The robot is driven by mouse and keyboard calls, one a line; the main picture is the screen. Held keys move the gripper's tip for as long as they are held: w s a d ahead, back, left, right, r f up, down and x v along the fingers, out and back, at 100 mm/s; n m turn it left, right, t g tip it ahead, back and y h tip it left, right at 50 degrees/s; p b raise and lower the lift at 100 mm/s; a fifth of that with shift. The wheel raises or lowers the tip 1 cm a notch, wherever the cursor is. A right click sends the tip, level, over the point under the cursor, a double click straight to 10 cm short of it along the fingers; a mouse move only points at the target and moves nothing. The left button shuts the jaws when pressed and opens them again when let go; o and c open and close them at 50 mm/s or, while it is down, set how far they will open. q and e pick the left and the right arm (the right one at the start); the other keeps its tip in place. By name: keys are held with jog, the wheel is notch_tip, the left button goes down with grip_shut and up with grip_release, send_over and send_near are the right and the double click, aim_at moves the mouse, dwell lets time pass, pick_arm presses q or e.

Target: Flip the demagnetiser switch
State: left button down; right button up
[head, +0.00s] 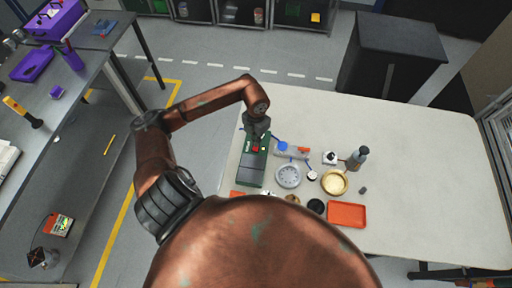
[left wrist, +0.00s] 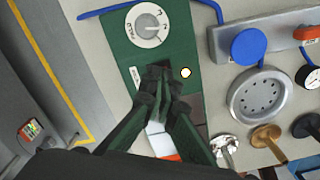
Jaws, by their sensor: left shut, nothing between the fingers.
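The demagnetiser appears to be the green box (head: 251,171) at the left side of the white table. My left gripper (head: 257,135) is over the far part of the box. In the left wrist view its closed fingertips (left wrist: 158,75) are just below the dial and left of the lamp, with nothing between them. I cannot make out the switch; the fingers may cover it. Whether they touch the box is unclear. My right gripper is out of view.
Right of the box are a grey perforated disc (head: 288,176), a blue round piece (head: 282,146), a brass bowl (head: 334,182), a grey bottle (head: 357,158) and an orange tray (head: 347,215). The table's right side is clear. A workbench (head: 75,85) stands at left.

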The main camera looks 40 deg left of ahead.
pick_arm(q)
jog(key=shift+f, duration=0.3)
jog(key=shift+r+p, duration=1.65)
jog(key=shift+r, duration=1.95)
jog(key=shift+d+f, duration=0.1)
